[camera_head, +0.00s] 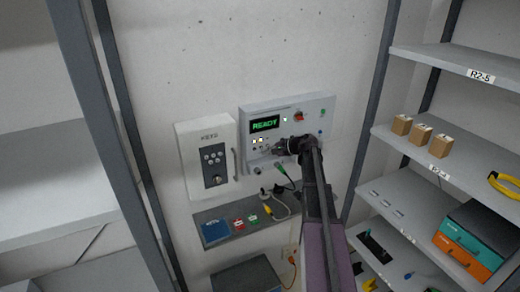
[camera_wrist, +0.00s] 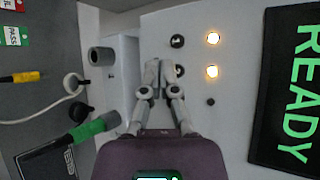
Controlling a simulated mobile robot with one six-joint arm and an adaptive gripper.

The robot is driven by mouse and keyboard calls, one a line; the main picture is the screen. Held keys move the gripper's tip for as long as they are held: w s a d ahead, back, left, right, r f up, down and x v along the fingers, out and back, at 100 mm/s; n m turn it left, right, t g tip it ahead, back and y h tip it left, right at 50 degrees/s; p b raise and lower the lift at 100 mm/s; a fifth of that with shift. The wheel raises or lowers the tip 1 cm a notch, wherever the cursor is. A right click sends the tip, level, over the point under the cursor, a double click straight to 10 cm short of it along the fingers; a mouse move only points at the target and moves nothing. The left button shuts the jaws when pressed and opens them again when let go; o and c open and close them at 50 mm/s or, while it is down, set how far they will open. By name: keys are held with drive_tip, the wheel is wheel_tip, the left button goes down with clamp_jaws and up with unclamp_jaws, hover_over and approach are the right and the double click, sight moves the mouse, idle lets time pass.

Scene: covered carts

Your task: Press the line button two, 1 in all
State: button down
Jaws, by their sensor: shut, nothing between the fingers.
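The wall control panel (camera_head: 320,104) has a green READY screen (camera_head: 264,124), which also shows in the wrist view (camera_wrist: 296,85). In the wrist view two black buttons sit side by side, one farther (camera_wrist: 177,41) and one nearer (camera_wrist: 179,71) my gripper. Each has a lit lamp beside it, the farther lamp (camera_wrist: 213,38) and the nearer lamp (camera_wrist: 212,71). I cannot read any button label. My gripper (camera_wrist: 158,72) is shut and empty, its fingertips close beside the nearer button; I cannot tell whether they touch. In the head view my gripper (camera_head: 275,150) partly hides the panel's lower middle.
A white KEYS box (camera_head: 207,160) hangs left of the panel. Below is a grey shelf (camera_head: 222,237) with coloured cards and cables. A green-ended connector (camera_wrist: 92,130) lies close to my gripper. Racks stand left and right; the right one holds boxes (camera_head: 441,146).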

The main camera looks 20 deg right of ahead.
drive_tip(key=shift+s, duration=0.15)
drive_tip(key=s, duration=0.4)
drive_tip(key=shift+s+d, duration=0.1)
drive_tip(key=shift+s, duration=0.25)
idle(0.4)
idle(0.7)
drive_tip(key=s+a+f+n+g+h+b, duration=0.1)
drive_tip(key=s+a+f+n+g+b, duration=0.2)
drive_tip(key=s+a+f, duration=0.4)
drive_tip(key=s+a+f+n+g+h+b, duration=0.1)
drive_tip(key=s+a+f+n+g+b, duration=0.25)
drive_tip(key=a+f, duration=0.45)
drive_tip(key=s+a+f+n+g+h+b, duration=0.1)
drive_tip(key=s+a+f+n+h+b, duration=0.1)
drive_tip(key=s, duration=0.4)
drive_tip(key=s+a+f+n+g+h+b, duration=0.2)
drive_tip(key=s+a+f+n+h, duration=0.2)
drive_tip(key=s+a, duration=0.3)
drive_tip(key=shift+s+f+n+h, duration=0.2)
drive_tip(key=shift+f+n+h, duration=0.1)
drive_tip(key=shift+f+n, duration=0.05)
drive_tip(key=shift+a, duration=0.1)
